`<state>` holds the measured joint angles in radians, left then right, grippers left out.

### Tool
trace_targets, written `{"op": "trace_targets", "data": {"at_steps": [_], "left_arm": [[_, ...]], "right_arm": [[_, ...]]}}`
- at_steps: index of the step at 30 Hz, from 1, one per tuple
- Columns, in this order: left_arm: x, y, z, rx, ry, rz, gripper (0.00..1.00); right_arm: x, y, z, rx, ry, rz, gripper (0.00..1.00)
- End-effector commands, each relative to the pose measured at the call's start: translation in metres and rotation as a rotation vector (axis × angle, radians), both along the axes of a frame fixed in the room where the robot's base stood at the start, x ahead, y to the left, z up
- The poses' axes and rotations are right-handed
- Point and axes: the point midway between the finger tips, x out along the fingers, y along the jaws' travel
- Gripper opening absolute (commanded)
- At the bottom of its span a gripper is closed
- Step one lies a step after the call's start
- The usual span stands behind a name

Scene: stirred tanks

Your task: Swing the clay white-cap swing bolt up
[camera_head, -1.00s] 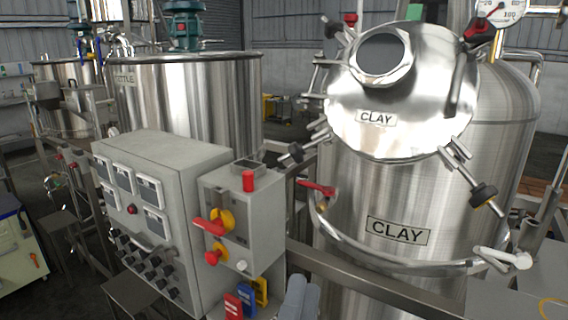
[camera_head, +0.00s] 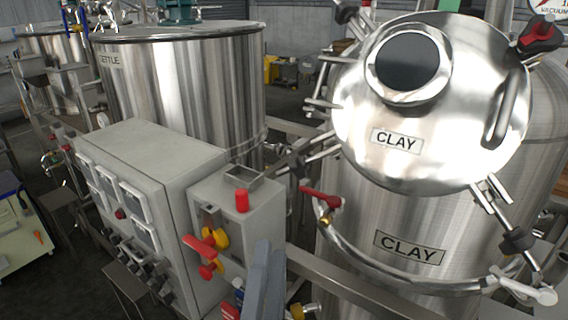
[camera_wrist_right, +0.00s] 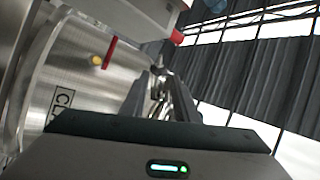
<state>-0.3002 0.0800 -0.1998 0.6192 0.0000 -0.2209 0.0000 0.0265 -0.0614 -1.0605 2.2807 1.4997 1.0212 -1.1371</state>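The clay tank (camera_head: 350,215) stands at the right of the head view, its round lid (camera_head: 455,140) facing me. A white-ended metal fitting (camera_head: 525,292) sticks out at the right end of the tank's curved pipe; it is the only white-ended one I see, and I cannot tell for sure whether it is the white-cap swing bolt. My right gripper (camera_head: 264,275) shows blue-grey at the bottom, in front of the control box and well left of that fitting. In the right wrist view its fingers (camera_wrist_right: 158,85) stand apart and seem empty. My left gripper is not in view.
A grey control box (camera_head: 235,205) with red and yellow switches stands left of the clay tank. A red handle (camera_head: 320,198) sits at the pipe's left end and shows in the wrist view (camera_wrist_right: 110,52). Bolts with dark caps (camera_head: 517,240) and a red cap (camera_head: 540,35) ring the lid.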

Motion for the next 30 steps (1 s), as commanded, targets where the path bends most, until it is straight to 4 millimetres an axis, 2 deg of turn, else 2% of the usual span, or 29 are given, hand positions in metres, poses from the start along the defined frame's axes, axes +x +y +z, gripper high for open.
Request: {"op": "trace_targets", "data": {"at_steps": [8, 14, 20, 30], "left_arm": [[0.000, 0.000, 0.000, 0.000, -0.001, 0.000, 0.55], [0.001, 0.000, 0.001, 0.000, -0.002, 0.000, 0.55], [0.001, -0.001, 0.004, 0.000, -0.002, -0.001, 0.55], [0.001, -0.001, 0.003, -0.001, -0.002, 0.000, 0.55]], "right_arm": [[0.001, 0.000, 0.000, 0.000, 0.000, -0.001, 0.27], [0.011, -0.002, 0.005, 0.000, -0.002, -0.001, 0.27], [0.034, -0.005, 0.016, 0.000, -0.003, -0.002, 0.27], [0.088, -0.013, 0.040, 0.001, -0.005, -0.002, 0.27]]}}
